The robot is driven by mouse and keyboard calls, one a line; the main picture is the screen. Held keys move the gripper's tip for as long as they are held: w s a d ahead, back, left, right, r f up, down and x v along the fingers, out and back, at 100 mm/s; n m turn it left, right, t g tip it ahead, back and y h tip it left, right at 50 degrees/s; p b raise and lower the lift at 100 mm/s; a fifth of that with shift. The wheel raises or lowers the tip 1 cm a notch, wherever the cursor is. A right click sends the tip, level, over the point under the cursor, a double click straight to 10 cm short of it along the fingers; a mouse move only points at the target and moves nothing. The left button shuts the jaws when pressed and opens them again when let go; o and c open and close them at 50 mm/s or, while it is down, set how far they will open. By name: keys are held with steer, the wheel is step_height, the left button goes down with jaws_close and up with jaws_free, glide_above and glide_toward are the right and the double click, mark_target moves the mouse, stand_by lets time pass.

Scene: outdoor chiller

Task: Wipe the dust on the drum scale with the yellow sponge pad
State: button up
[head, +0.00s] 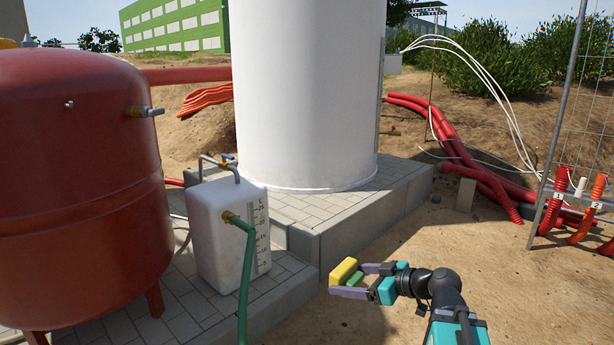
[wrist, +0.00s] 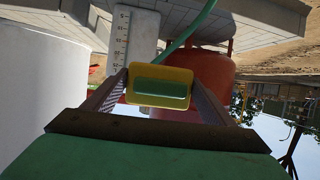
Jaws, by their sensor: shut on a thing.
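My gripper (head: 362,281) is at the lower right of the head view, over sandy ground and apart from the drum. It is shut on the yellow sponge pad (head: 344,271), which has a green part held between the fingers. The pad (wrist: 160,86) also shows between the two fingers in the wrist view. The white drum (head: 218,235) stands on paving at the centre left, with a graduated scale (head: 262,237) on its right side. The scale (wrist: 122,38) shows in the wrist view too, which is turned over. Dust on the scale is too small to make out.
A green hose (head: 245,285) runs down from the drum's tap, close in front of the scale. A red tank (head: 75,190) stands left of the drum. A large white cylinder (head: 308,90) stands behind on a paved plinth (head: 345,225). Open sand lies between my gripper and the paving.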

steer(key=shift+w, duration=0.25)
steer(key=shift+w+d, duration=0.15)
steer(key=shift+w, duration=0.1)
steer(key=shift+d, duration=0.75)
steer(key=shift+d+f+t, duration=0.1)
steer(key=shift+d+t, duration=0.2)
steer(key=w+d+r+m+t+h+p, duration=0.2)
steer(key=w+d+r+m+h+p, duration=0.15)
steer(key=r+p, duration=0.6)
steer(key=w+d+r+m+t+h+p, duration=0.2)
steer(key=w+r+m+p, duration=0.15)
steer(key=r+p, duration=0.55)
steer(key=w+a+r+m+h+p, duration=0.1)
steer(key=w+r+h+p, duration=0.1)
steer(key=r+p, duration=0.5)
steer(key=w+a+r+m+h+p, duration=0.1)
steer(key=r+p, duration=0.7)
steer(key=r, duration=0.8)
steer(key=shift+w+r+m+t+h+p, duration=0.2)
steer(key=shift+w+m+t+h+p, duration=0.15)
steer(key=shift+w+m+h, duration=0.65)
steer(key=shift+s+d+h, duration=0.1)
steer(key=shift+s+h, duration=0.15)
steer(key=shift+s, duration=0.05)
